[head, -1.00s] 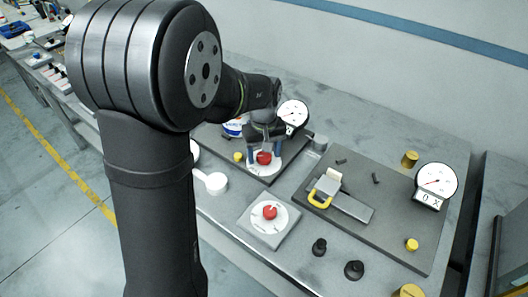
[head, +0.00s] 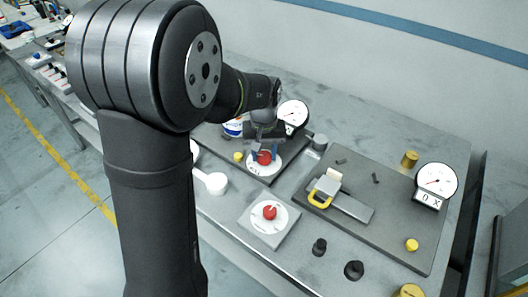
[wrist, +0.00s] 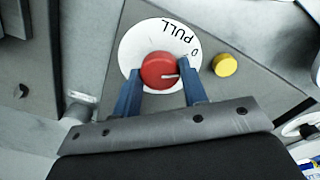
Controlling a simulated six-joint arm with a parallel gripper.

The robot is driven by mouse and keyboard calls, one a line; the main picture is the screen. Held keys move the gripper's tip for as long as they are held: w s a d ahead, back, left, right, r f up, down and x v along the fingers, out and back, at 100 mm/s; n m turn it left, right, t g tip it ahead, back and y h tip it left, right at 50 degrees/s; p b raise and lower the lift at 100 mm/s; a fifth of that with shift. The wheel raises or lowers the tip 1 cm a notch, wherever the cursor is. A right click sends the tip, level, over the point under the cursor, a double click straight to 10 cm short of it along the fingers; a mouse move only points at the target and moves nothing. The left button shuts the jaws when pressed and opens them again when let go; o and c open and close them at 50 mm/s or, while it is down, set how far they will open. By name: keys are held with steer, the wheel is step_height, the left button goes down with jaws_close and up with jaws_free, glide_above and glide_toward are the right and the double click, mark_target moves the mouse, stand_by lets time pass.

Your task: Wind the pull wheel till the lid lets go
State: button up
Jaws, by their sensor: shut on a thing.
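The pull wheel is a red knob (head: 264,157) on a white disc (wrist: 130,50) marked PULL with a 0, set in a dark grey plate. In the wrist view the red knob (wrist: 158,68) has a white pointer line facing right, below the 0. My gripper (wrist: 161,76) has its two blue fingers on either side of this knob, shut on it. In the head view my gripper (head: 264,154) reaches down over the wheel. I cannot tell which part is the lid, or whether it is held.
A yellow button (wrist: 225,65) sits beside the disc. A round gauge (head: 292,114) stands behind. A second red knob (head: 270,212) is on a separate plate in front.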

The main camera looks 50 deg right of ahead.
mark_target(264, 155)
steer(key=m, duration=0.4)
steer(key=shift+m, duration=2.2)
steer(key=o, duration=1)
step_height(264, 155, up, 18)
steer(key=shift+f, duration=0.25)
steer(key=shift+f, duration=0.1)
